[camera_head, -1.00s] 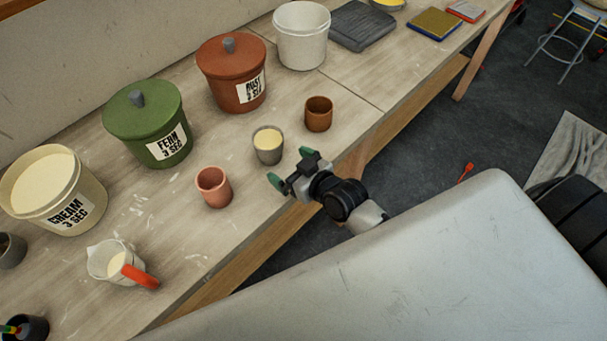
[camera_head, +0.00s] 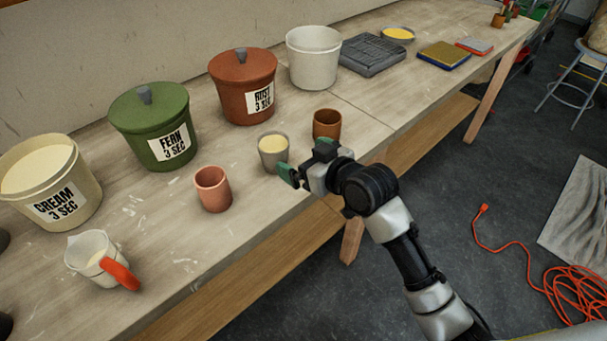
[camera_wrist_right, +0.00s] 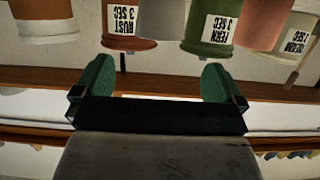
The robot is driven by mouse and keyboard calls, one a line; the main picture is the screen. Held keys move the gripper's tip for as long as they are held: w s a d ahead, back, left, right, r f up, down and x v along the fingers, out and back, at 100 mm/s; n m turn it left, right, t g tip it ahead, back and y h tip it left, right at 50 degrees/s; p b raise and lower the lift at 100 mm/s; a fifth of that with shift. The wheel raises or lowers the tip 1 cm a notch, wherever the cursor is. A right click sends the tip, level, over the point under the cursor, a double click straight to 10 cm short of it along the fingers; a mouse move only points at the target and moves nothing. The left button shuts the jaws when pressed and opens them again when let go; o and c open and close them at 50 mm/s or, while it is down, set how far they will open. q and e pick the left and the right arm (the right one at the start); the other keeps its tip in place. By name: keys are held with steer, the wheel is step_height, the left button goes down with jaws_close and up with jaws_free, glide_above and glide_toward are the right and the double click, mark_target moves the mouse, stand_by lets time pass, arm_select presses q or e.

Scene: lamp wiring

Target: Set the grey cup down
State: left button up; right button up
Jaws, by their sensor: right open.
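The grey cup (camera_head: 273,157) stands upright on the bench, with pale cream liquid in it. My right gripper (camera_head: 306,162) is open and empty, just in front of the cup on its right side. The jaws look apart from the cup. In the right wrist view, which is upside down, the open green fingertips (camera_wrist_right: 158,80) frame a gap, and the grey cup (camera_wrist_right: 162,18) shows at the top edge, beyond that gap. My left gripper is not in view.
A brown cup (camera_head: 326,125) stands close behind my right gripper, and a terracotta cup (camera_head: 213,190) stands to the left. Fern (camera_head: 152,125), rust (camera_head: 243,85) and cream (camera_head: 45,180) buckets line the back. A jug (camera_head: 95,258) with a red handle stands front left.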

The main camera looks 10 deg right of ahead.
mark_target(265, 139)
steer(key=x, duration=0.5)
steer(key=p+x, duration=0.1)
steer(key=x, duration=0.5)
steer(key=shift+w+r, duration=0.1)
steer(key=shift+r, duration=0.1)
steer(key=c, duration=1)
